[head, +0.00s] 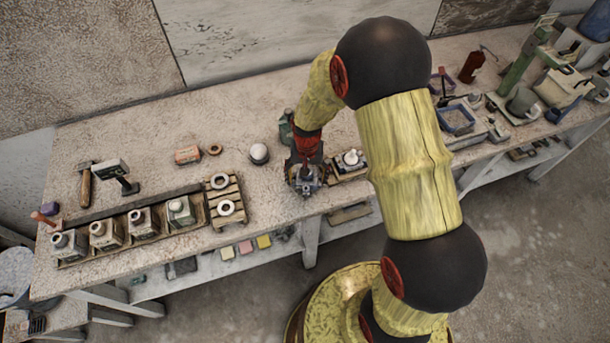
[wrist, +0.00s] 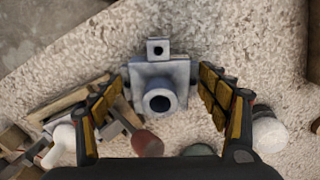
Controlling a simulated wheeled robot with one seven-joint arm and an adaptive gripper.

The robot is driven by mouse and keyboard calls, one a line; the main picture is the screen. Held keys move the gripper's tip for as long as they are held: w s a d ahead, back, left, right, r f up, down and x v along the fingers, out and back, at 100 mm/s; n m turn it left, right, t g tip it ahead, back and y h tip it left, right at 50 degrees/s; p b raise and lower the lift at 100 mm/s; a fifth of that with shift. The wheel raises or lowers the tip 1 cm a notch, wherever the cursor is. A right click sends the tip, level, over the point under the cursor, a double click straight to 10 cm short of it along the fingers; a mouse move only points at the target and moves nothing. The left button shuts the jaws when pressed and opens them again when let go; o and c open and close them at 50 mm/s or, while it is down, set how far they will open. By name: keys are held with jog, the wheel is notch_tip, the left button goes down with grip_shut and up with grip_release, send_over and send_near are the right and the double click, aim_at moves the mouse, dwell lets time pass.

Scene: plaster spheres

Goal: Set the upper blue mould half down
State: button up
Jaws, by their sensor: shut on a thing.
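The blue-grey mould half (wrist: 160,75) is a square block with a round, dark-holed spout and a small holed cube on its far side. In the wrist view it sits between the two fingers of my gripper (wrist: 162,80), which is shut on it. In the head view my gripper (head: 305,178) points down near the front edge of the bench, with the grey-blue mould (head: 301,187) at its fingers. The gripper hides much of the mould there. I cannot tell whether it touches the bench or another half below.
On the bench (head: 150,130), a white ball (head: 259,152) stands left of my gripper, with a pallet (head: 216,208) of white rings farther left. A tray (head: 190,225) holds several moulds. A small tray (head: 344,178) lies close on the right. Free bench lies between pallet and gripper.

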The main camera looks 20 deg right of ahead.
jog(key=shift+w+f, duration=0.65)
jog(key=shift+w, duration=0.3)
jog(key=shift+f, duration=0.1)
jog(key=shift+f+b, duration=0.15)
jog(key=shift+b, duration=0.15)
jog(key=o, duration=1.3)
